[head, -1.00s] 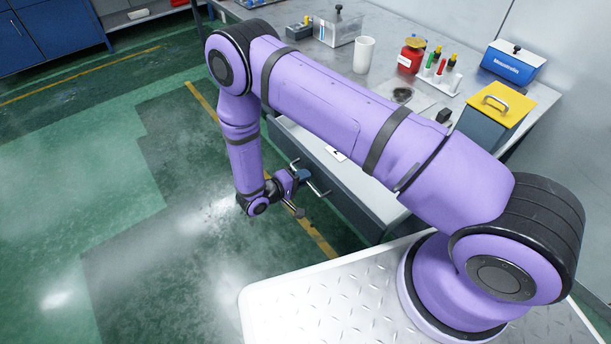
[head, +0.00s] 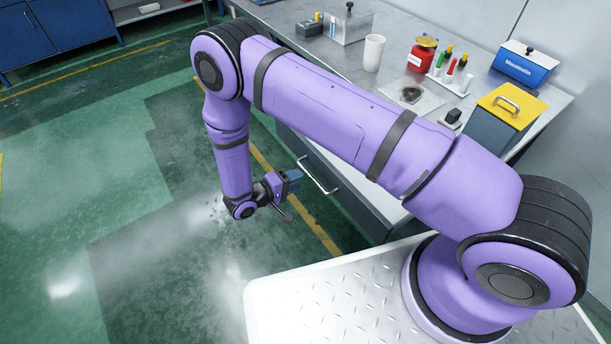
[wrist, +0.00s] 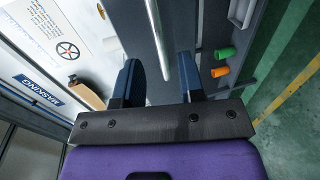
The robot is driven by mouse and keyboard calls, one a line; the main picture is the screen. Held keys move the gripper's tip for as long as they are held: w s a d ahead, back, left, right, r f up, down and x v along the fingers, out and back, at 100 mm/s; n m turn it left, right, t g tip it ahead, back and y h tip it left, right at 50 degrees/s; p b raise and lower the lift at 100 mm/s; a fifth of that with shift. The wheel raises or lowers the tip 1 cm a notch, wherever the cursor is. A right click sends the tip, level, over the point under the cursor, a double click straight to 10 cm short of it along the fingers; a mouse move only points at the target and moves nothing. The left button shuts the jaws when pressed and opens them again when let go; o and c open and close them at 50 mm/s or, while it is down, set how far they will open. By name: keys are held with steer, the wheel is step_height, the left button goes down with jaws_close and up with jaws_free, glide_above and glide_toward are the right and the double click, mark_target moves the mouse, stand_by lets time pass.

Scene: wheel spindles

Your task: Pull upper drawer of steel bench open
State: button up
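The steel bench (head: 425,127) stands at the upper right of the head view, its grey front partly behind my arm. A silver bar handle (head: 318,176) sits on the drawer front. My gripper (head: 292,183) is just left of this handle, small and partly hidden by its own wrist. In the wrist view, my gripper (wrist: 160,85) is open, its two dark blue fingers apart. The bar handle (wrist: 157,40) runs down the picture into the gap between the fingers. Neither finger visibly touches it. The drawer front looks closed, but my arm hides part of it.
A white cup (head: 373,52), a red jar (head: 421,54), a rack of tubes (head: 452,75) and a yellow-lidded box (head: 505,108) stand on the bench top. Open green floor (head: 130,240) lies left of my gripper. Orange and green pieces (wrist: 222,62) show beside the right finger.

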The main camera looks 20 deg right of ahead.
steer(key=shift+v, duration=2.55)
steer(key=d+r+m+g+y, duration=0.15)
steer(key=d+r, duration=0.25)
steer(key=r, duration=0.8)
steer(key=w+d+r+m+g+y, duration=0.1)
steer(key=d+r+g+y, duration=0.25)
steer(key=r, duration=0.75)
steer(key=d+r+m+g+y, duration=0.15)
steer(key=d+r, duration=0.35)
steer(key=r, duration=0.7)
steer(key=s+d+r+t+y, duration=0.1)
steer(key=s+d+r+y, duration=0.1)
steer(key=s+d+r, duration=0.3)
steer(key=s+d+r+y, duration=0.3)
steer(key=s+r, duration=0.2)
steer(key=r, duration=0.3)
steer(key=s+d+r+t+y, duration=0.1)
steer(key=s+r+t, duration=0.1)
steer(key=s, duration=0.4)
steer(key=s+d+r+t+y, duration=0.1)
steer(key=s+r+t+y, duration=0.1)
steer(key=s, duration=0.5)
steer(key=shift+d+r+t, duration=0.35)
steer(key=shift+r+t, duration=0.3)
steer(key=shift+t, duration=0.1)
